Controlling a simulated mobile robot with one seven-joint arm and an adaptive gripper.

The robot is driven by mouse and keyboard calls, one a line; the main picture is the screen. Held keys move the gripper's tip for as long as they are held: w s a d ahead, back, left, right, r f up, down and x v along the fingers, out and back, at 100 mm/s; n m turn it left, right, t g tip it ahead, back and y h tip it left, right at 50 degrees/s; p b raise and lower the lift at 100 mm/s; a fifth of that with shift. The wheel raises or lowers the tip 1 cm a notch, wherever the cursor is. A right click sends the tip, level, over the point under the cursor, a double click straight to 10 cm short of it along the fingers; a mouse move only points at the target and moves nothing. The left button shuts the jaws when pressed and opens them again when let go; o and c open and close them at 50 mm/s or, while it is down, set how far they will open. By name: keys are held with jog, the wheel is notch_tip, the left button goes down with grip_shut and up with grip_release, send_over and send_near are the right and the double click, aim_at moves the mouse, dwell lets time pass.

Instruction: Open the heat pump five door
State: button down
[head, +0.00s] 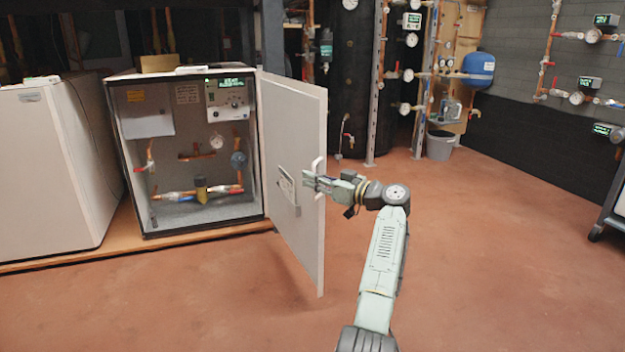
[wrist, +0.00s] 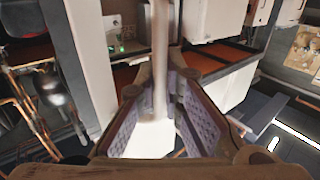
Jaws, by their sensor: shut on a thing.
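The heat pump (head: 185,148) stands at the left with its inside showing: copper pipes, a gauge and a controller with a green display. Its white door (head: 298,190) is swung wide open toward the front right on its right-hand hinge. My gripper (head: 312,184) is at the white vertical handle (head: 319,175) near the door's free edge, shut on it. In the wrist view, the handle (wrist: 160,65) runs between the two finger pads (wrist: 158,125). The exact contact on the handle is hard to make out there.
Another white cabinet (head: 50,165) stands closed at the left. Both stand on a low wooden platform (head: 180,235). A grey bucket (head: 440,146) and blue tank (head: 478,69) are at the back. A cart (head: 612,205) is at the right edge. The reddish floor around the door is clear.

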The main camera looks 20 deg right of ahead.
jog(key=shift+s+d+f, duration=0.1)
jog(key=shift+s+d, duration=0.15)
jog(key=c, duration=2)
grip_release()
jog(key=v, duration=1.2)
jog(key=shift+a, duration=0.15)
